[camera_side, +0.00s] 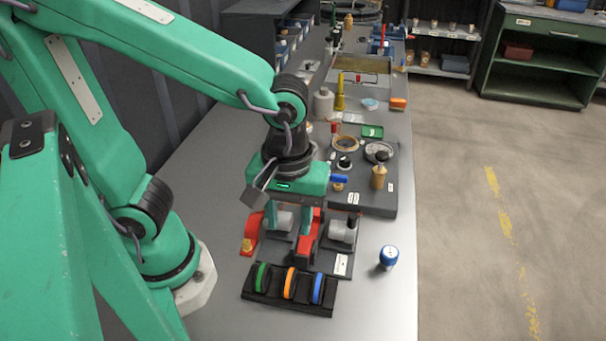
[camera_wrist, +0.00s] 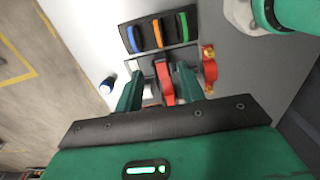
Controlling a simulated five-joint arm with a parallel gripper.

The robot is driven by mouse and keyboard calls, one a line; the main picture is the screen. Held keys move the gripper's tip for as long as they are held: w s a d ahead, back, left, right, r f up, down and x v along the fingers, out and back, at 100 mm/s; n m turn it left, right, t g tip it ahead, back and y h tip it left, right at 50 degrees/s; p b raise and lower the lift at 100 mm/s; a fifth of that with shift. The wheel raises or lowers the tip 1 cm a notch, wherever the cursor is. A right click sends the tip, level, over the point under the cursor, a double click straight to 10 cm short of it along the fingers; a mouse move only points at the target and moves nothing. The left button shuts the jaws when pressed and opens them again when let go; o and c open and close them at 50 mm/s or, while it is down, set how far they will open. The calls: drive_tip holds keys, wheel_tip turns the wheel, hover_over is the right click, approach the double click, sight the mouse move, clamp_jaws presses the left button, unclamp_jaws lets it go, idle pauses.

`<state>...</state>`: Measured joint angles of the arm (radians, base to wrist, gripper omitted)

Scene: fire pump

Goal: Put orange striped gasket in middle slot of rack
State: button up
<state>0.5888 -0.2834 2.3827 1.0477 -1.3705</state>
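A black rack (camera_side: 268,300) lies at the front of the bench and holds three upright ring gaskets side by side. The orange gasket (camera_side: 289,283) stands in the middle slot, between a green gasket (camera_side: 262,276) and a blue gasket (camera_side: 318,288). The wrist view also shows the rack (camera_wrist: 146,43) and the orange gasket (camera_wrist: 157,33); stripes are too small to make out. My gripper (camera_wrist: 158,84) is behind the rack, over the pump parts. Its two fingers are apart, with a red part (camera_wrist: 163,82) showing between them; I see no grip on it.
Red pump parts (camera_side: 306,250) stand just behind the rack. A blue-and-white knob (camera_side: 389,257) stands to the rack's right. A dark tray of parts (camera_side: 378,203) lies farther back. The grey bench (camera_side: 375,310) is clear around the rack's front and right.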

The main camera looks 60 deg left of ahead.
idle(0.6)
drive_tip(key=w+a+r+m+t, duration=0.1)
drive_tip(key=a+r+m+t, duration=0.1)
drive_tip(key=a, duration=0.4)
drive_tip(key=w+a+r+m+t, duration=0.1)
drive_tip(key=a+r+m+t, duration=0.2)
drive_tip(key=a+r+m, duration=0.2)
drive_tip(key=shift+w+a+m+t, duration=0.2)
drive_tip(key=shift+a+m+t, duration=0.1)
drive_tip(key=shift+a+m, duration=0.8)
drive_tip(key=shift+r, duration=0.1)
